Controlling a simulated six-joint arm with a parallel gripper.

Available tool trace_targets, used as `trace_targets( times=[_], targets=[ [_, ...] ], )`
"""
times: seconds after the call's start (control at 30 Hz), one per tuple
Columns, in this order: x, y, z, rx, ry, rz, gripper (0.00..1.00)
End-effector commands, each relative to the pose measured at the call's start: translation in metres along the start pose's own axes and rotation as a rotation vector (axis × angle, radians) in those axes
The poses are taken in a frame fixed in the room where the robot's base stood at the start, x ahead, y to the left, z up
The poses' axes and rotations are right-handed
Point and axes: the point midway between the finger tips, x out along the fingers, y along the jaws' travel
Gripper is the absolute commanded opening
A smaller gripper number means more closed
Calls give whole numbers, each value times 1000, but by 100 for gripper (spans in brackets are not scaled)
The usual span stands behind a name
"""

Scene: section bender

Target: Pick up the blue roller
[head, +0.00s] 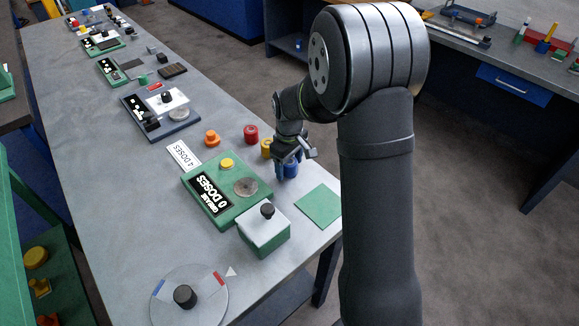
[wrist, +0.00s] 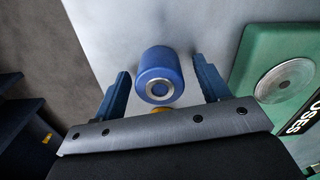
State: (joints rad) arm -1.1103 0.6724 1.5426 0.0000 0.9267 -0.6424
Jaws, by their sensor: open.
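The blue roller (wrist: 160,75) stands on the grey table, with a pale metal ring on its end. In the wrist view it lies between the two spread fingers of my gripper (wrist: 163,84), with a gap on each side. In the head view the blue roller (head: 291,170) is partly hidden by my gripper (head: 288,163), which is lowered over it near the table's right edge. My gripper is open and holds nothing.
A yellow roller (head: 267,148), a red roller (head: 251,134) and an orange piece (head: 212,138) stand close behind. A green dose panel (head: 222,212) is left of the gripper, and a green square mat (head: 318,206) lies in front. The table edge (wrist: 85,30) is close.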

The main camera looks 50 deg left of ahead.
Motion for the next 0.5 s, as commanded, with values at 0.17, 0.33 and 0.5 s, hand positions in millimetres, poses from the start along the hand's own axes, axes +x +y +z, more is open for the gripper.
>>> trace_targets(
  times=[0.17, 0.33, 0.5],
  targets=[
    [4, 0, 0, 0, 0, 0, 68],
    [4, 0, 0, 1, 0, 0, 56],
    [4, 0, 0, 1, 0, 0, 23]
  ],
)
